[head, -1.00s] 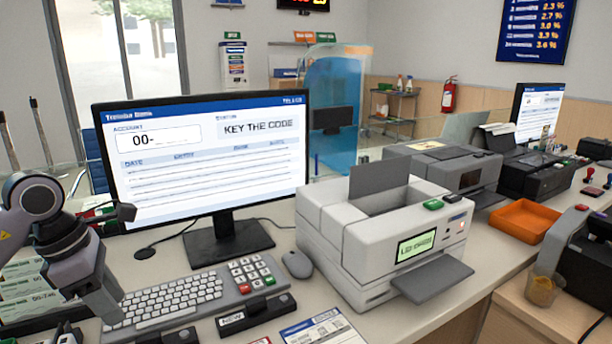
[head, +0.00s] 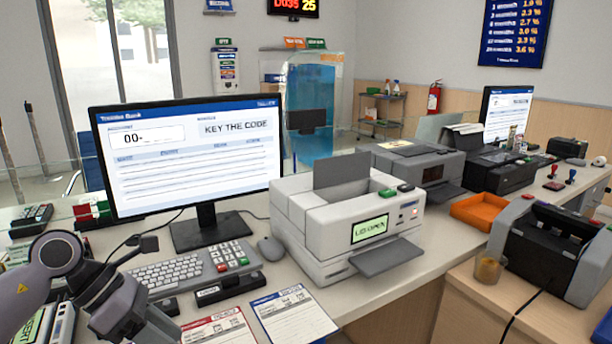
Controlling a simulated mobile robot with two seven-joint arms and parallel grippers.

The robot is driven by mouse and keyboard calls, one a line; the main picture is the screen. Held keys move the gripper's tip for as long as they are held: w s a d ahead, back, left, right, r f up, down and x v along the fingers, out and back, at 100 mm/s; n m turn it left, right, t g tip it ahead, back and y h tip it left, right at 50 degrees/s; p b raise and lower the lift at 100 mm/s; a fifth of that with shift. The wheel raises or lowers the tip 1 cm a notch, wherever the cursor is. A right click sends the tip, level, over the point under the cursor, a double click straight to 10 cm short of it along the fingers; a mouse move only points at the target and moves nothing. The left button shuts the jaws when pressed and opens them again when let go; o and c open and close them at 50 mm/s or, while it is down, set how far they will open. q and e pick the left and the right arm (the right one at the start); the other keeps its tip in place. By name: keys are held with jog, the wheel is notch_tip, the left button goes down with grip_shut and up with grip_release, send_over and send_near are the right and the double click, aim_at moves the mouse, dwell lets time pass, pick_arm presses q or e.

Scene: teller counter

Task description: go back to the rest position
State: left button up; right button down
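My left arm (head: 122,302) comes in at the lower left, in front of the keyboard's left end. Its gripper fingers are not visible, so I cannot see whether they hold anything. My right arm and gripper are out of view. The monitor (head: 190,160) shows "KEY THE CODE" and an account field reading "00-". The keyboard (head: 170,273) with its number keys lies below it. The white printer (head: 330,262) right of the keyboard shows "LID OPEN" on its small green screen.
Two printed forms (head: 292,316) lie at the front edge of the counter. An orange tray (head: 478,212), a brown cup (head: 488,268) and a grey-and-black machine (head: 545,250) stand to the right. A mouse (head: 270,248) lies between keyboard and printer.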

pick_arm(q)
jog(key=s+d+r+n+t+h+p, duration=0.2)
jog(key=d+r+n+t+h+p, duration=0.15)
jog(key=d+n+t+h, duration=0.9)
jog(key=a+f+n+t+y, duration=0.1)
jog(key=a+f+n+y, duration=0.3)
jog(key=n, duration=0.4)
jog(key=s+a+f+n+t+y, duration=0.1)
jog(key=f+n+t+y, duration=0.15)
jog(key=n+y, duration=0.4)
jog(key=a+f+n+t+y, duration=0.1)
jog(key=a+f+n+y, duration=0.25)
jog(key=n, duration=0.55)
jog(key=s+a+f+n+g+y+p, duration=0.1)
jog(key=s+f+n+g+y, duration=0.3)
jog(key=s+f+n+g, duration=0.3)
jog(key=s+f+n, duration=0.2)
jog(key=s+f, duration=0.3)
jog(key=f, duration=0.3)
jog(key=shift+s+a+p, duration=0.25)
jog(key=shift+a+p, duration=0.1)
